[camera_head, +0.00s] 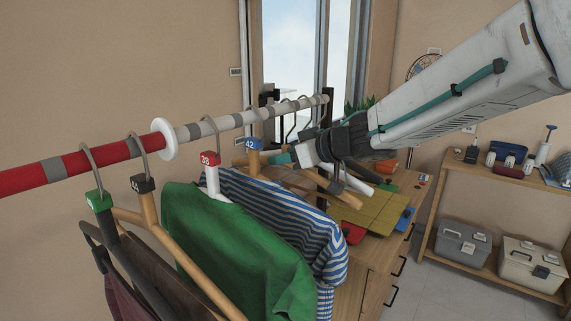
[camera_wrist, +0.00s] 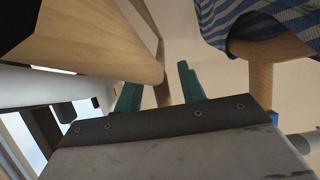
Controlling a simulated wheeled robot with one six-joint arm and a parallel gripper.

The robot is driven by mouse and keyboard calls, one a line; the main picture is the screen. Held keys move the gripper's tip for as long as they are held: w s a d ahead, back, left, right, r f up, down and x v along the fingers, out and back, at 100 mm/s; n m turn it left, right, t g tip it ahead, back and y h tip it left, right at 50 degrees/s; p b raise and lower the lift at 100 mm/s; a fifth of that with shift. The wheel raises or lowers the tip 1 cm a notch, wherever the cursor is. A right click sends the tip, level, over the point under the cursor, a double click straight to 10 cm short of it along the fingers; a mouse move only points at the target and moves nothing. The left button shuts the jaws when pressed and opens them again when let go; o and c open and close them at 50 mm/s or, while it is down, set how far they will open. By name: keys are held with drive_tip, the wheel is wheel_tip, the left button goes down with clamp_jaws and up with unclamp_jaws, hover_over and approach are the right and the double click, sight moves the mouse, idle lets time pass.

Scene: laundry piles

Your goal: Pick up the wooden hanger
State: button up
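Wooden hangers hang on the rail. One with a blue 42 tag (camera_head: 254,144) carries a blue-striped shirt (camera_head: 305,222). Bare wooden hangers (camera_head: 312,181) hang just beyond it, partly hidden by my gripper. My gripper (camera_head: 284,158) reaches in from the right among them, below the rail. In the wrist view its two green fingers (camera_wrist: 158,82) stand apart, with a wooden bar (camera_wrist: 162,88) showing in the gap. I cannot tell whether they touch it. A broad wooden hanger piece (camera_wrist: 95,45) is close at the left; another wooden hanger (camera_wrist: 264,75) holds the striped shirt at the right.
The red and white rail (camera_head: 215,125) has a white ring divider (camera_head: 164,139). A green garment (camera_head: 225,240) and other dark hangers hang nearer. A shelf (camera_head: 492,271) with boxes is at the right.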

clamp_jaws()
drive_tip(key=shift+r, duration=0.1)
